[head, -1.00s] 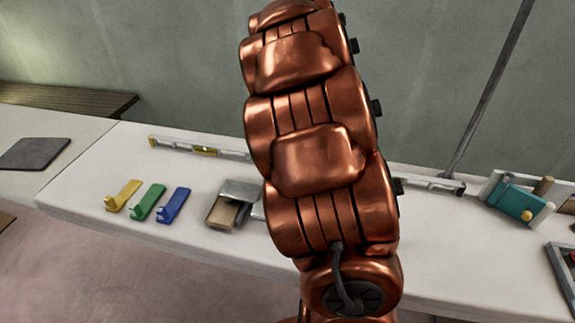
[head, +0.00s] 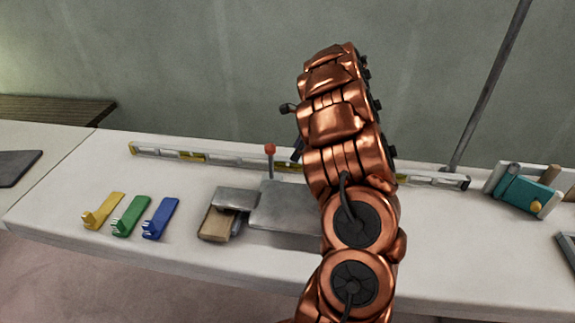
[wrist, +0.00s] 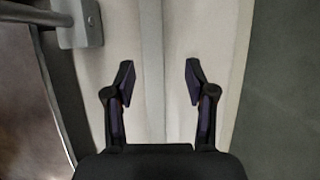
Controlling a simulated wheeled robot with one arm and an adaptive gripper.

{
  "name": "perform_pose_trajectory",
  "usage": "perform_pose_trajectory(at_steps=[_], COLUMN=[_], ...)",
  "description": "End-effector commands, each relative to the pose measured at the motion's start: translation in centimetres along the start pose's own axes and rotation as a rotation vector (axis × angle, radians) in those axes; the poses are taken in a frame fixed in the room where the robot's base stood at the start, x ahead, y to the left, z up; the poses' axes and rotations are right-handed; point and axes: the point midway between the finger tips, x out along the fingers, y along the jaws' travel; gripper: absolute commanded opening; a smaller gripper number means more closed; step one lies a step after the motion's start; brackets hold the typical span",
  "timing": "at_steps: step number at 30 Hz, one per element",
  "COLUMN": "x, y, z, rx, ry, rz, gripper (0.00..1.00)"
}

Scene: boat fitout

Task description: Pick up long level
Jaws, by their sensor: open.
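The long level (head: 222,158) lies along the back of the white bench, light-coloured with yellow parts. My arm hides part of its right half, and its right end shows again beyond the arm. In the wrist view, a pale narrow strip (wrist: 152,100), which seems to be the level, runs lengthwise between the fingers. My gripper (wrist: 160,70) is open and empty, with one finger on each side of that strip. In the head view my arm mostly hides the gripper. I cannot tell its height above the level.
A red-knobbed post (head: 270,150) stands close in front of the level, by a grey plate (head: 285,207). Yellow (head: 103,211), green (head: 131,216) and blue (head: 161,218) hooks lie at the front left. A teal tool (head: 525,194) and a leaning grey pole (head: 490,88) are at the right.

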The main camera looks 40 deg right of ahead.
Motion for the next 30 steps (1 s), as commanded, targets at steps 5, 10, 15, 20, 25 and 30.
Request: perform_pose_trajectory(at_steps=[5,10,15,20,25,30], x=[1.2,2.8,4.6,5.7,5.9,5.9], y=[0.1,0.5,0.7,0.8,0.7,0.7], z=[0.0,0.1,0.1,0.1,0.1,0.1], rx=[-0.001,0.000,0.000,0.001,0.000,0.000], ry=[0.001,0.003,0.002,0.001,0.001,0.001], rz=[-0.001,-0.001,-0.001,0.000,-0.001,-0.002], gripper=[0.55,0.55,0.55,0.55,0.55,0.50])
